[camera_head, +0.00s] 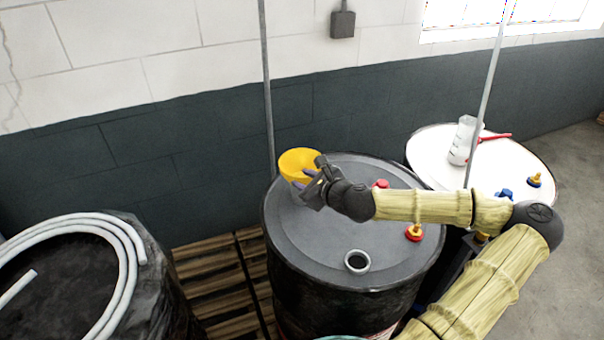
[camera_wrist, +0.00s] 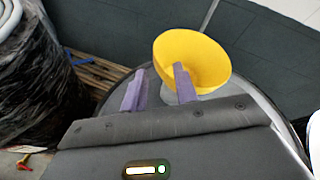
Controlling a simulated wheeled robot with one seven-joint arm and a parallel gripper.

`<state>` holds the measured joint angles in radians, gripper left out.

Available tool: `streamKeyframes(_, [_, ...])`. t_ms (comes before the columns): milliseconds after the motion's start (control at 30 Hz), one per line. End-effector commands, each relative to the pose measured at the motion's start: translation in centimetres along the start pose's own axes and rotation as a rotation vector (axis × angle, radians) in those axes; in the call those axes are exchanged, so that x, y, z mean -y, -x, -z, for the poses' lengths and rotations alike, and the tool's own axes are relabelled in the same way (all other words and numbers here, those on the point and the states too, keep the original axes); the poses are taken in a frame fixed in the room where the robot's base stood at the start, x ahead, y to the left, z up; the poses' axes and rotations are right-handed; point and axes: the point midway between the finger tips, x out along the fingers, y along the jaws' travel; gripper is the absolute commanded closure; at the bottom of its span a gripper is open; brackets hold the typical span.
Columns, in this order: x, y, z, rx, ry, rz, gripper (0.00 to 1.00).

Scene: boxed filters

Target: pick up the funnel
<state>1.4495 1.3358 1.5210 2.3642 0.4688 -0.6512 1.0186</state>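The yellow funnel (camera_head: 296,160) is at the far left edge of the black drum's top, its wide mouth facing up and tilted. In the wrist view the funnel (camera_wrist: 205,58) lies just beyond my fingertips, toward the right. My gripper (camera_head: 307,180) is right beside the funnel on its near side. In the wrist view the purple fingers of my gripper (camera_wrist: 160,78) are apart. The right finger overlaps the funnel's lower left part, and the left finger is clear of its rim. The funnel's lower end is hidden, and I cannot tell whether a finger touches it.
The black drum (camera_head: 310,228) carries red caps and an open round bung (camera_head: 357,262). A white drum (camera_head: 425,150) at right holds a clear bottle (camera_head: 463,140) and a red-handled tool (camera_head: 495,137). A coiled hose (camera_head: 125,260) lies at left. A thin pole (camera_head: 267,90) rises behind the funnel.

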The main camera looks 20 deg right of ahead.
Motion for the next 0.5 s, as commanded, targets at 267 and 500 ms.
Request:
streamKeyframes(267, [0.0, -2.6, 0.0, -0.001, 0.000, 0.001, 0.70])
streamKeyframes(500, [0.0, -2.5, 0.0, -0.001, 0.000, 0.001, 0.70])
